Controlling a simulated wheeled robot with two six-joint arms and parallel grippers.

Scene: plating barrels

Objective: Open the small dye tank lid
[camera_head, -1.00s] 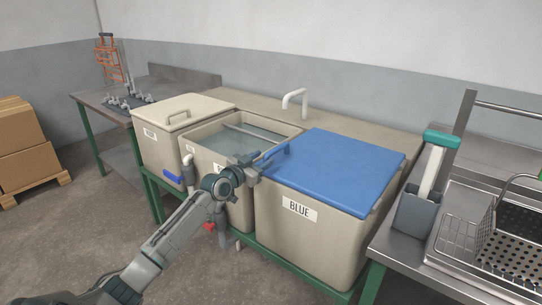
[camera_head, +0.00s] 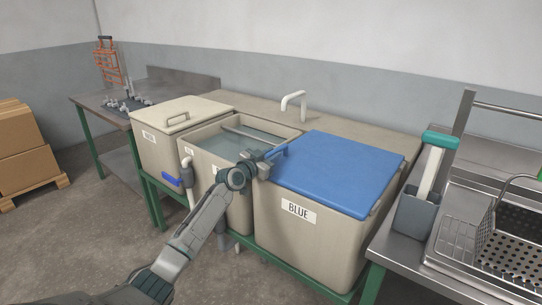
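The tank labelled BLUE (camera_head: 305,240) stands at the right of the row, with its flat blue lid (camera_head: 345,170) down on it. A blue handle (camera_head: 277,151) shows at the lid's left edge. My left gripper (camera_head: 268,160) is at that handle, by the tank's front left corner. Its fingers are small and partly merged with the handle, so I cannot tell whether they are closed on it. A smaller tank with a cream lid (camera_head: 195,106) and a grey handle stands at the left, its lid down. My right gripper is not in view.
An open tank of water (camera_head: 235,147) with a rail across it stands between the two lidded tanks. A tap (camera_head: 294,101) rises behind. A steel bench at right holds a grey holder with a teal-handled tool (camera_head: 440,140) and a perforated basket (camera_head: 510,235).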

